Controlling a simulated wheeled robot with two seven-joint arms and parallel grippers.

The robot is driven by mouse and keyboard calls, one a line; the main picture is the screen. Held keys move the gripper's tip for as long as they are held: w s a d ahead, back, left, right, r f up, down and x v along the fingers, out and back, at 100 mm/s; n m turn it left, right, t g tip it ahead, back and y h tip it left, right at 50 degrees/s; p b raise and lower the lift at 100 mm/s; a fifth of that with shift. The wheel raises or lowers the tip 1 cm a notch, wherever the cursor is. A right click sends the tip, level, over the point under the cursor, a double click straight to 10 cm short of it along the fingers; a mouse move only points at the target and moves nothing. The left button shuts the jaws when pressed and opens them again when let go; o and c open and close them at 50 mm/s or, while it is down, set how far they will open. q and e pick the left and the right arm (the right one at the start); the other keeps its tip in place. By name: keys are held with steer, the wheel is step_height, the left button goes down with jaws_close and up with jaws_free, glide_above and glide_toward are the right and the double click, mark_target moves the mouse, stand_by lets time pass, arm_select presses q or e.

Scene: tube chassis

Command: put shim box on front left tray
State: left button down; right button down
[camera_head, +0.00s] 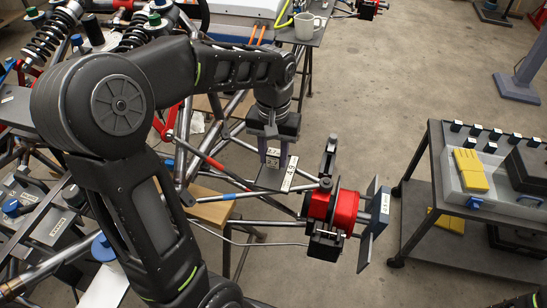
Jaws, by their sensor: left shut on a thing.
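My left gripper (274,152) points down near the middle of the picture, with its fingers shut on a small box that carries a white label (273,158). I take it to be the shim box; the fingers and wrist hide much of it. Just below is a flat grey plate (270,180) with a white strip label along its right side. It may be the front left tray, at the chassis corner. I cannot tell whether the box touches it. My right gripper is not in view.
A red hub with a black caliper (330,208) stands just right of the plate. Chassis tubes (215,160) run around it. A grey cart (440,220) with yellow items (470,168) stands at right. Grey floor lies clear between. A white mug (304,27) stands at the back.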

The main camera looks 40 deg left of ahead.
mark_target(273, 153)
arm_select(q)
steer(key=shift+f, duration=0.7)
steer(key=shift+f, duration=0.25)
steer(key=c, duration=1)
jaws_free()
steer(key=shift+r, duration=0.1)
steer(key=shift+o, duration=0.2)
steer(key=shift+r, duration=0.1)
step_height(273, 153, up, 12)
steer(key=shift+r, duration=0.1)
